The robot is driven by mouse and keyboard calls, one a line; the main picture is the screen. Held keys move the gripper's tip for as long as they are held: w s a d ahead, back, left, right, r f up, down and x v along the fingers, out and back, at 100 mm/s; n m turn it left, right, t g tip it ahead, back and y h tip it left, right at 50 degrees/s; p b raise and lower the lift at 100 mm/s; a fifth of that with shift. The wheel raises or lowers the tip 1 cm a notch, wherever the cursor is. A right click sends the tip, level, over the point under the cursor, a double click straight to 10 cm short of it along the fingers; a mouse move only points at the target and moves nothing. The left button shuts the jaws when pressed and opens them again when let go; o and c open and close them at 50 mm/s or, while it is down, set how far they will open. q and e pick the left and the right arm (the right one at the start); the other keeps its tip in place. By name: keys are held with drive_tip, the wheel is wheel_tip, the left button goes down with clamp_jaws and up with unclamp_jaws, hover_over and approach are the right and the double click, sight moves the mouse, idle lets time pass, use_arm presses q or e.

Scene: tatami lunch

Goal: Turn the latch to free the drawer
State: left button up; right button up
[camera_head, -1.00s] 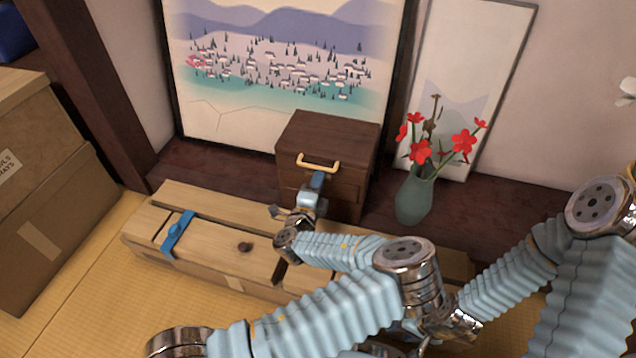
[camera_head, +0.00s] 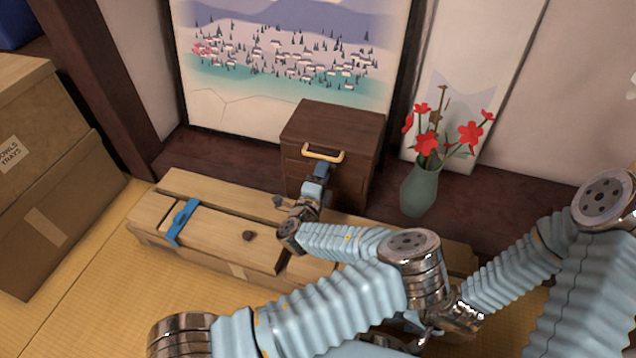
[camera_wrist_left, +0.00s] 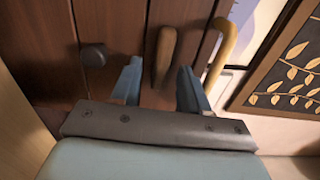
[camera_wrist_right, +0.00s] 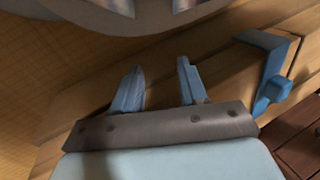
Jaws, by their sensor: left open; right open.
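The dark wooden cabinet (camera_head: 335,125) stands against the wall, with a yellow handle (camera_head: 323,153) on its upper front. In the left wrist view the latch (camera_wrist_left: 165,52), a rounded brown wooden bar, lies roughly parallel to the handle (camera_wrist_left: 224,50), between it and a dark round knob (camera_wrist_left: 93,56). My left gripper (camera_head: 321,168) is at the cabinet front, below the handle. It is open, its fingers (camera_wrist_left: 160,75) on either side of the latch; contact cannot be told. My right gripper (camera_wrist_right: 160,78) is open and empty over the long wooden box; its fingers cannot be made out in the head view.
The long wooden box (camera_head: 210,240) with a blue clasp (camera_head: 181,222) lies before the cabinet. A green vase (camera_head: 419,190) with red flowers stands right of the cabinet. Cardboard boxes (camera_head: 60,215) are at the left. Framed pictures (camera_head: 285,60) lean behind.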

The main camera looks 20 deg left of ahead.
use_arm(q)
drive_tip(key=s, duration=1.3)
drive_tip(key=shift+s+a+p, duration=0.2)
drive_tip(key=shift+p, duration=0.15)
